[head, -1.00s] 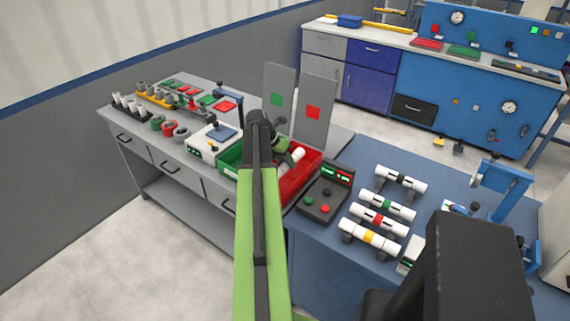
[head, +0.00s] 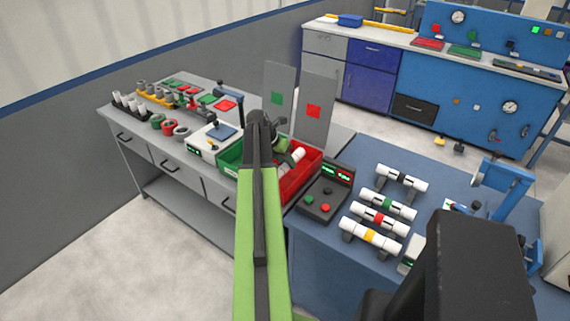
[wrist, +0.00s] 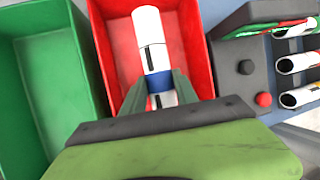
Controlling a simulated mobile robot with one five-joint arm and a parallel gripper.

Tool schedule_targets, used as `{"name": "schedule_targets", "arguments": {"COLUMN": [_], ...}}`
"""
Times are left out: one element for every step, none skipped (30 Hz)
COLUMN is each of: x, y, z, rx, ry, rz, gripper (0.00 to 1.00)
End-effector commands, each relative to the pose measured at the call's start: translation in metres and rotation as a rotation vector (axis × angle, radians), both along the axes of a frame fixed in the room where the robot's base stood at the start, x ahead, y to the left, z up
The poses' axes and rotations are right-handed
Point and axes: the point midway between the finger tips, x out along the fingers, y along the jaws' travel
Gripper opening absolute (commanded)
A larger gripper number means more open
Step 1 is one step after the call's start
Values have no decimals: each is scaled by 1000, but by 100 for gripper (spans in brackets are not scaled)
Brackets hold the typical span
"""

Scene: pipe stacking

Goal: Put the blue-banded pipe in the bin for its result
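The blue-banded pipe (wrist: 152,52) is white with a blue band and dark marks. In the wrist view my gripper (wrist: 159,90) has one finger on each side of the blue band, close against it, and looks shut on the pipe. The pipe is over or inside the red bin (wrist: 201,50); its exact height is unclear. In the head view the white pipe (head: 298,154) slants at the red bin (head: 300,184), with my gripper (head: 283,147) at its upper-left side. The green bin (wrist: 20,85) stands just left and looks empty; it also shows in the head view (head: 229,161).
Several banded pipes (head: 377,217) lie on supports on the blue bench (head: 340,262).

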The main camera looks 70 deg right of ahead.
Motion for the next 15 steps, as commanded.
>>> {"name": "schedule_targets", "arguments": {"x": [0,0,0,0,0,0,0,0,0,-1,-1,-1,-1,-1,0], "y": [0,0,0,0,0,0,0,0,0,0,0,0,0,0,0], "z": [0,0,0,0,0,0,0,0,0,0,0,0,0,0,1], "rx": [0,0,0,0,0,0,0,0,0,0,0,0,0,0,0], "ry": [0,0,0,0,0,0,0,0,0,0,0,0,0,0,0], "rz": [0,0,0,0,0,0,0,0,-1,-1,-1,-1,-1,-1,-1], "gripper": [38,42,47,51,55,60,61,61,61,61,61,61,61,61,61]}}
